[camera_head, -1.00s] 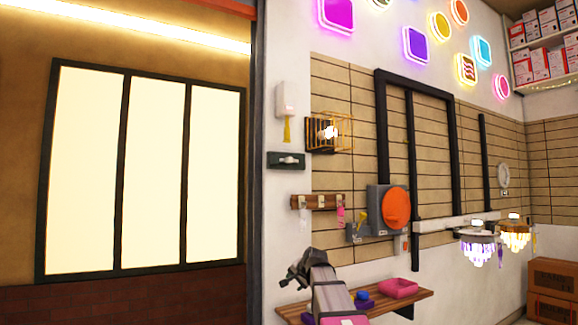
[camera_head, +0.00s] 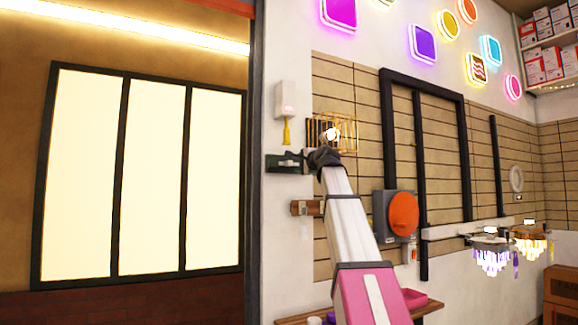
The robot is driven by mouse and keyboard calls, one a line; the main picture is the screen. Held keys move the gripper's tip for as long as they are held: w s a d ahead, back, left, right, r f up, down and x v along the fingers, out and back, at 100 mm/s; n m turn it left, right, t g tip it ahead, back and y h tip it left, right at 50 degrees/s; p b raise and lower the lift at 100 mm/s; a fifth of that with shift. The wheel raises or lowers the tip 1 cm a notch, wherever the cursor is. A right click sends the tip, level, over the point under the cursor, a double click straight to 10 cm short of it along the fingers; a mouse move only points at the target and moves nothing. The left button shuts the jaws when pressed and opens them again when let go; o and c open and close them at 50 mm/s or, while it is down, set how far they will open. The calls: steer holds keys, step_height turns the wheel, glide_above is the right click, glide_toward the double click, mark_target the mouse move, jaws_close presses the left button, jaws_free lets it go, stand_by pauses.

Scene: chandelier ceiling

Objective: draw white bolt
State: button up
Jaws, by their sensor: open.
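The white bolt (camera_head: 288,163) lies sideways on a dark green-black plate (camera_head: 274,167) on the white wall, left of the tiled panel. My gripper (camera_head: 308,160) is at the right end of this plate, with my arm reaching up to it from below. The gripper is dark and small in this view; it is open. Its head covers the right part of the plate. I cannot tell whether its fingers touch the bolt or stand in front of it.
A white box with a yellow tassel (camera_head: 285,100) hangs above the plate. A lit wire cage lamp (camera_head: 332,133) is close to the upper right. A wooden hook rack (camera_head: 303,208) is below. A grey box with an orange disc (camera_head: 403,213) is farther right.

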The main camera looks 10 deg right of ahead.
mark_target(298, 164)
steer(key=x, duration=0.3)
steer(key=r+x, duration=0.1)
steer(key=x, duration=0.6)
steer(key=shift+w+a+r, duration=0.1)
steer(key=shift+w+r, duration=0.05)
steer(key=shift+w, duration=0.15)
jaws_close()
steer(key=d, duration=0.1)
steer(key=w+d, duration=0.1)
steer(key=d, duration=0.3)
steer(key=shift+w, duration=0.3)
